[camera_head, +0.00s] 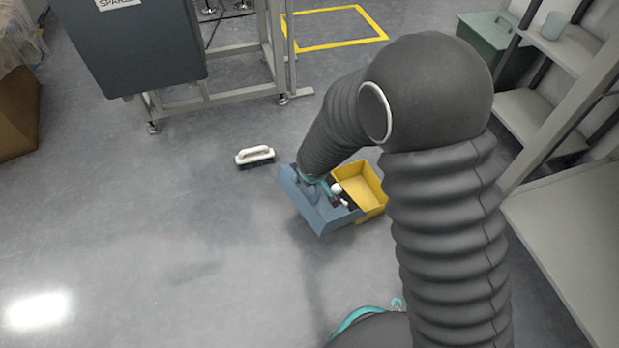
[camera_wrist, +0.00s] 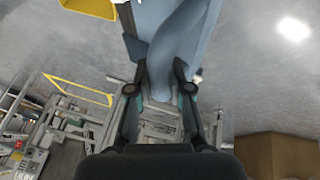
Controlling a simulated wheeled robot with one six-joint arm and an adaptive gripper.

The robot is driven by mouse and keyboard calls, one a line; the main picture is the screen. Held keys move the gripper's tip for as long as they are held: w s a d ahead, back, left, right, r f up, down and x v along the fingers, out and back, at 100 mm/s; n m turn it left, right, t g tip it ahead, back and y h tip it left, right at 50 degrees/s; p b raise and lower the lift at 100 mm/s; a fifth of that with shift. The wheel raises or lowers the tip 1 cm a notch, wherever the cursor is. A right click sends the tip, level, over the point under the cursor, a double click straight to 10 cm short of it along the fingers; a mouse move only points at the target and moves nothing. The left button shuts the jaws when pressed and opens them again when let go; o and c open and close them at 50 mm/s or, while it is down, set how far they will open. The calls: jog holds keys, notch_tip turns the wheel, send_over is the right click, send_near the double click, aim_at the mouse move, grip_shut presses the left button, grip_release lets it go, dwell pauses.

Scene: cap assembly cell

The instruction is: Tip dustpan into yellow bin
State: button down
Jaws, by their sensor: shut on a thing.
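My gripper (camera_wrist: 160,76) is shut on the handle of the blue-grey dustpan (camera_head: 313,211). The dustpan also shows at the top of the wrist view (camera_wrist: 178,32), with its handle running down between my fingers. In the head view the dustpan looks tilted and hangs at the left side of the yellow bin (camera_head: 374,185), partly overlapping it. I cannot tell whether the two touch. A corner of the bin also shows at the top left of the wrist view (camera_wrist: 88,7). The visible part of the bin's inside looks empty.
A white-handled brush (camera_head: 255,155) lies on the floor left of the dustpan. A metal frame stand with a dark panel (camera_head: 130,45) is behind. A shelf unit (camera_head: 570,190) stands at the right. The floor at the left and front is clear.

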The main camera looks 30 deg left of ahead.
jog(key=shift+w+r+p, duration=0.15)
jog(key=shift+r+p, duration=0.2)
jog(key=shift+p, duration=0.2)
jog(key=w+p, duration=0.1)
jog(key=p, duration=0.2)
jog(key=shift+d+r+g, duration=0.25)
jog(key=shift+r+g, duration=0.1)
jog(key=shift+g, duration=0.05)
jog(key=shift+w+r+p, duration=0.15)
jog(key=shift+r+p, duration=0.05)
jog(key=shift+p, duration=0.85)
jog(key=shift+w+d+r+g+p, duration=0.2)
jog(key=shift+g+p, duration=0.1)
jog(key=shift+p, duration=0.55)
jog(key=shift+w+r+y+p, duration=0.15)
jog(key=shift+y+p, duration=0.15)
jog(key=shift+p, duration=0.25)
